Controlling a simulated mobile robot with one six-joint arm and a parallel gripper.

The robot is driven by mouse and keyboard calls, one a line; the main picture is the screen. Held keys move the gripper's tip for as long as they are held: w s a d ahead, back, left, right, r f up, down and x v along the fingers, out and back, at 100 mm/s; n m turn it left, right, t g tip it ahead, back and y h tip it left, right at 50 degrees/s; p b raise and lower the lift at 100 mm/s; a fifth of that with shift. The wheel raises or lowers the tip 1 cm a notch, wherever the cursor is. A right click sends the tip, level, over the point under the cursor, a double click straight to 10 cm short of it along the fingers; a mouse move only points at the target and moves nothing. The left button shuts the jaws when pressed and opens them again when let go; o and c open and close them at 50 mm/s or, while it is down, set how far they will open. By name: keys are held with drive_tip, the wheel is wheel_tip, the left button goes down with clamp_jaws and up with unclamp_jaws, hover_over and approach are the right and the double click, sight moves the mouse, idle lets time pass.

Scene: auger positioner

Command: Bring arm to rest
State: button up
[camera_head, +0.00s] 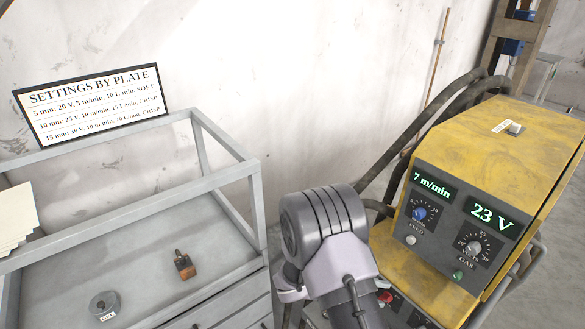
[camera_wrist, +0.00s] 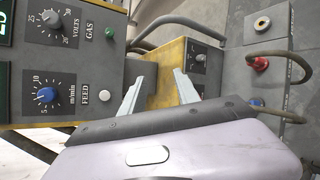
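My arm rises from the lower middle of the head view, with a ribbed grey joint and a lilac link in front of the yellow welding machine (camera_head: 535,140). My fingers are not clearly visible there. In the wrist view my gripper (camera_wrist: 158,76) has its two light grey fingers spread well apart with nothing between them. Beyond them are a yellow panel and a small dark control panel (camera_wrist: 199,62) of the machine. The machine's front carries a blue feed knob (camera_head: 419,213), a grey volts knob (camera_head: 474,248) and displays reading 7 m/min and 23 V.
A grey metal workbench (camera_head: 130,255) with a raised frame stands at left. It holds a small grey disc (camera_head: 104,304) and a small brown-and-dark part (camera_head: 184,265). A settings sign (camera_head: 95,103) stands behind its frame. Dark hoses (camera_head: 425,115) loop behind the machine. A red-ended cable (camera_wrist: 262,64) shows in the wrist view.

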drive_tip(key=s+a+r+m+g+y, duration=0.25)
drive_tip(key=s+r+m+y, duration=0.5)
drive_tip(key=s+r, duration=0.6)
drive_tip(key=s+a+r+m+t+y, duration=0.2)
drive_tip(key=s+a+r+t+y, duration=0.1)
drive_tip(key=a+r, duration=0.2)
drive_tip(key=s+a+r+m+t+y+b, duration=0.1)
drive_tip(key=s+a+r+m+t+y, duration=0.1)
drive_tip(key=a+r, duration=0.4)
drive_tip(key=shift+s+r+t+y, duration=0.75)
drive_tip(key=shift+t+y, duration=0.2)
drive_tip(key=shift+y, duration=0.3)
